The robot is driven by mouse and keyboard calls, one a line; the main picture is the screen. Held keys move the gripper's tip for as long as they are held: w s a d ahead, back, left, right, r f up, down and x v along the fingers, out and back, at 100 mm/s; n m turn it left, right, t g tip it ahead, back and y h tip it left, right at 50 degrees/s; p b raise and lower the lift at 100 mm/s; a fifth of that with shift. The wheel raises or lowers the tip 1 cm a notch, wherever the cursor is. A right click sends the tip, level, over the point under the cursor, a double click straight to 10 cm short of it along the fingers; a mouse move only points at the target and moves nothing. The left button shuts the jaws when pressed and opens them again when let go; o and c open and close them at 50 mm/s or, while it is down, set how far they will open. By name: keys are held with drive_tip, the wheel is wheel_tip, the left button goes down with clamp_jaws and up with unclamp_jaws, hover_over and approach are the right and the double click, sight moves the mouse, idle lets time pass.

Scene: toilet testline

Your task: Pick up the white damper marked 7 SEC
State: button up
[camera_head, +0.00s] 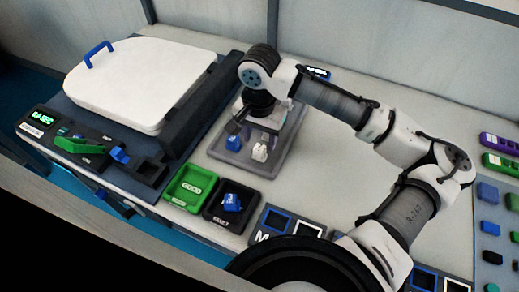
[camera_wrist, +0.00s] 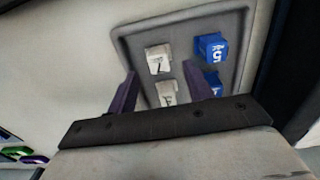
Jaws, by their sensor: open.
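Two white dampers and two blue dampers sit in a grey tray (camera_wrist: 183,27) in the wrist view. The upper white damper (camera_wrist: 158,60) bears a dark mark that looks like a 7, though it is small and blurred. The lower white damper (camera_wrist: 168,93) has a mark I cannot read and is partly hidden by my gripper. My gripper (camera_wrist: 160,69) is open, its dark fingers reaching over the tray on either side of the white dampers, with nothing held. In the head view the tray (camera_head: 272,164) lies under my gripper, with white dampers (camera_head: 260,151) near its front.
One blue damper (camera_wrist: 211,47) marked 5 stands beside the white ones; another blue damper (camera_wrist: 209,80) is close to the right finger. In the head view, a green GOOD bin (camera_head: 190,187), a black reject bin (camera_head: 217,219) holding something blue, and a white toilet lid (camera_head: 140,80) stand left.

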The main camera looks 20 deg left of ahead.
drive_tip(key=shift+s+f, duration=0.15)
drive_tip(key=shift+f, duration=1.35)
drive_tip(key=shift+c, duration=0.4)
drive_tip(key=c, duration=1)
drive_tip(key=shift+r, duration=0.1)
